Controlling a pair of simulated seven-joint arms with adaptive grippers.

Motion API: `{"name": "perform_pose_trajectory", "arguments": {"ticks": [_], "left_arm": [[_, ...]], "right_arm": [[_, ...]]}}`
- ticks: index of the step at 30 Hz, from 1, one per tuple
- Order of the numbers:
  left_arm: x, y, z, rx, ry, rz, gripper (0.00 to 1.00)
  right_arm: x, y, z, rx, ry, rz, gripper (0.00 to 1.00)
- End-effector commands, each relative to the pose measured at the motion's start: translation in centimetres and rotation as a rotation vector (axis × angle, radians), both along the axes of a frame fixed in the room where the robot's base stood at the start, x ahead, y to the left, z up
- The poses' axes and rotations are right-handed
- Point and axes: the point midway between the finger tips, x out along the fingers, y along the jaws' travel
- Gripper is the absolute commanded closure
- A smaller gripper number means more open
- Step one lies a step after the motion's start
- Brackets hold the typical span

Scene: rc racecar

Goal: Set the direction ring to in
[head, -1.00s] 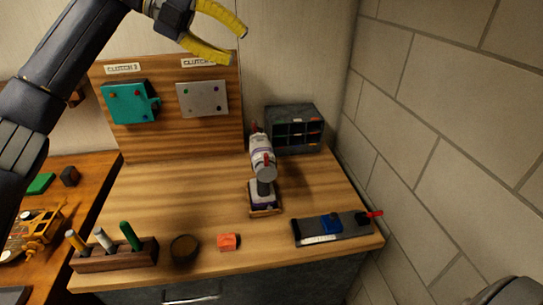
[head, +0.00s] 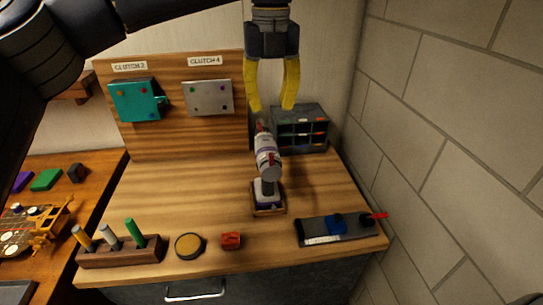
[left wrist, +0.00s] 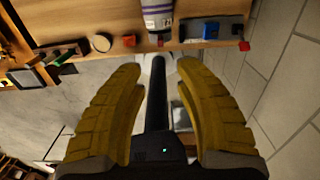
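A white and purple power tool (head: 267,160) with red parts stands upright on a small base (head: 268,210) in the middle of the workbench. It also shows, cut off, at the top of the left wrist view (left wrist: 157,15). The direction ring cannot be clearly told apart on the tool, and its setting is not readable. My left gripper (head: 271,106) points down with its yellow fingers spread, just above the tool's red-tipped upper end in the head picture. The fingers are also apart in the left wrist view (left wrist: 160,62). My right gripper is not in view.
A dark compartment box (head: 300,128) stands close behind the tool. A grey fixture (head: 350,230) with a blue block and red handle lies at right. A stone wall bounds the right.

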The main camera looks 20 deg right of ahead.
Motion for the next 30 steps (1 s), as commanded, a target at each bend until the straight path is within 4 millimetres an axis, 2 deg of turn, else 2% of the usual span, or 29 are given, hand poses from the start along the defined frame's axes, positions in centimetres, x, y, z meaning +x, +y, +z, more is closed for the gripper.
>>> {"name": "perform_pose_trajectory", "arguments": {"ticks": [3,18,24,30], "left_arm": [[0.0,0.0,-2.4,0.0,0.004,-0.002,0.67],[0.0,0.0,-11.0,-0.003,0.003,-0.002,0.67],[0.0,0.0,-13.0,-0.003,0.001,-0.002,0.67],[0.0,0.0,-14.0,-0.003,0.001,-0.001,0.67]], "right_arm": [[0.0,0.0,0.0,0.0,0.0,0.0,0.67],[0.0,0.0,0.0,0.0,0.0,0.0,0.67],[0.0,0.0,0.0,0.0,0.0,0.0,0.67],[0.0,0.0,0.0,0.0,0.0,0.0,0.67]]}}
